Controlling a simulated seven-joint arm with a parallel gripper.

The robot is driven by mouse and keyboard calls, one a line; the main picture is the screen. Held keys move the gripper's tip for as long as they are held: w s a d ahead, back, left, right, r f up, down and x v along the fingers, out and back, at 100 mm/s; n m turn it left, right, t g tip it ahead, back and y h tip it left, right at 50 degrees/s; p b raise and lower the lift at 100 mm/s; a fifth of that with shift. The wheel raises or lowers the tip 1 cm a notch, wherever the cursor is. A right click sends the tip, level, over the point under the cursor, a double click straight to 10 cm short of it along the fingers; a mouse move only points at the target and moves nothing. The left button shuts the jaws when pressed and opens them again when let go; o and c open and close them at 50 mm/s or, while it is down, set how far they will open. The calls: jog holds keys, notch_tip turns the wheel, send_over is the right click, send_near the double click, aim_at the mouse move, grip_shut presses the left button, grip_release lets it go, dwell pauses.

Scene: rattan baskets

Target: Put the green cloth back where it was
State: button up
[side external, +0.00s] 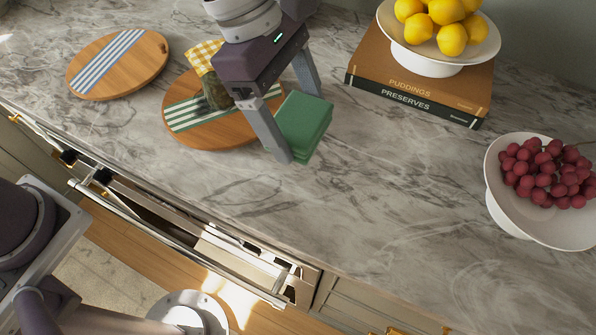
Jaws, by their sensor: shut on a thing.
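The green cloth (306,124) is a folded, block-like bundle. My gripper (302,128) is shut on it, with one finger on its near left side and the other behind it. The cloth is to the right of a round wooden board with green and white stripes (190,133). Whether the cloth touches the counter or hangs just above it, I cannot tell. My gripper's body hides part of the striped board.
A yellow checked cloth (204,57) and a dark greenish object (217,93) are by the striped board. A blue-striped board (118,64) lies left. Books (420,88) bear a lemon bowl (430,62). A grape bowl (511,214) stands right. A drawer (180,225) is open below. Mid-counter is clear.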

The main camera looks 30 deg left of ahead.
aim_at(304, 179)
notch_tip(304, 179, down, 12)
jog(key=shift+r, duration=0.25)
jog(key=shift+f, duration=0.1)
jog(key=o, duration=1.3)
jog(key=shift+c, duration=0.2)
jog(key=s+a+r+m+t+y, duration=0.1)
jog(key=a+r+m, duration=0.2)
jog(key=a+r, duration=0.45)
jog(key=s+a+r+m+t, duration=0.1)
jog(key=s+a+r+m, duration=0.3)
jog(key=r, duration=0.6)
jog(key=s+a+r+m+t+y, duration=0.1)
jog(key=s+a+m, duration=0.4)
jog(key=a, duration=0.2)
jog(key=s+a+r+m+t+y, duration=0.1)
jog(key=s+a+m+t+y, duration=0.1)
jog(key=s+a+m, duration=0.3)
jog(key=a+m, duration=0.1)
jog(key=a, duration=0.2)
jog(key=shift+r+t, duration=0.3)
jog(key=shift+r, duration=0.1)
jog(key=shift+a, duration=0.1)
